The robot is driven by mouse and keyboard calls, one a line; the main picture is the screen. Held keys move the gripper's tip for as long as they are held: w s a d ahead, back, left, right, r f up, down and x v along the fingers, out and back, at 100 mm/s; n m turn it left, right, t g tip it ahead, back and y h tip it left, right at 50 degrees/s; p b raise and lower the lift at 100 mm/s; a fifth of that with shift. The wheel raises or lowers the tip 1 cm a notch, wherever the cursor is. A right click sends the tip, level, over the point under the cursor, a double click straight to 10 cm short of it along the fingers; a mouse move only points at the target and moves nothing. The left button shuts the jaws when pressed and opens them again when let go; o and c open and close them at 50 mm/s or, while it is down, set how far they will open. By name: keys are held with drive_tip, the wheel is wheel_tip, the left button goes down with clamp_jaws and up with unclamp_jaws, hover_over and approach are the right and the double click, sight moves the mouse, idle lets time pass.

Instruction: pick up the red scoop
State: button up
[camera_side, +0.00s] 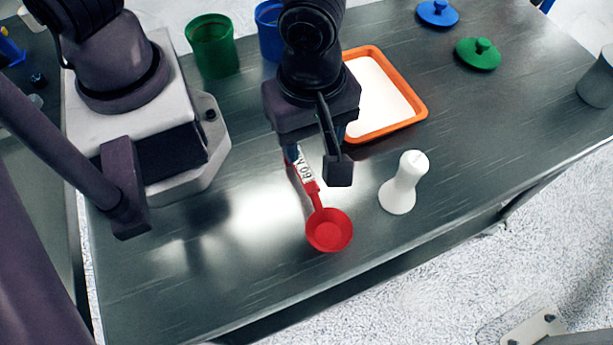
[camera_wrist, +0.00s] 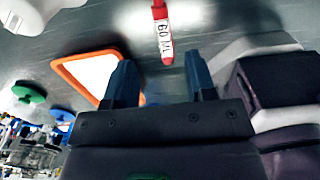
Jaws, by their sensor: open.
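The red scoop (camera_side: 329,229) lies on the dark metal table, its round bowl toward the front edge. Its handle carries a white label reading 60 ML and runs back under my gripper (camera_side: 305,155). In the wrist view the handle of the red scoop (camera_wrist: 163,35) points toward the space between the two blue fingers of my gripper (camera_wrist: 162,82). The fingers are apart and nothing is held between them. The bowl is outside the wrist view. In the side view the wrist hides most of the fingers and the handle's far end.
A white pestle-like tool (camera_side: 403,183) stands right of the scoop. An orange-rimmed tray (camera_side: 422,112) with a white inside is behind. A green cup (camera_side: 213,47) and blue cup (camera_side: 268,28) stand at the back. Green (camera_side: 478,54) and blue (camera_side: 437,13) lids lie back right.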

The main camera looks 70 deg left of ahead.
sight(307, 174)
wheel_tip(307, 174, down, 8)
drive_tip(key=shift+a+r, duration=0.1)
drive_tip(key=shift+r, duration=0.1)
drive_tip(key=shift+s+a+f, duration=0.1)
drive_tip(key=shift+a+f, duration=0.1)
drive_tip(key=shift+f, duration=1.1)
drive_tip(key=shift+a+f, duration=0.15)
drive_tip(key=shift+f, duration=1.1)
clamp_jaws()
drive_tip(key=shift+r, duration=0.1)
wheel_tip(307, 174, up, 10)
